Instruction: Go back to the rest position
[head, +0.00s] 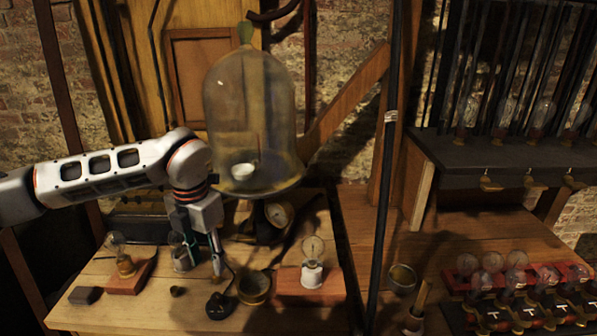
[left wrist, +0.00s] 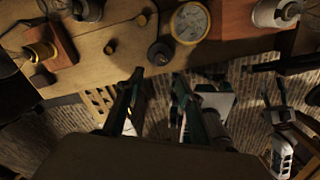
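My left gripper (head: 205,268) hangs fingers down over the front of the wooden bench in the head view. In the left wrist view its two dark green fingers (left wrist: 157,76) stand apart with nothing between them, so it is open and empty. Past the fingertips are a small black knob-like piece (left wrist: 160,53) and a round brass-rimmed dish (left wrist: 189,22). My right gripper is absent from the head view. A white and dark arm part (left wrist: 281,125) at the right of the left wrist view seems to be my right arm; its finger state is unclear.
A glass bell jar (head: 248,110) stands behind my left arm. Bulbs on red blocks (head: 310,285) (head: 130,276) stand on the bench (head: 95,312). A dark upright pole (head: 383,190) rises at centre right. Several bulbs fill a red rack (head: 520,290) at right.

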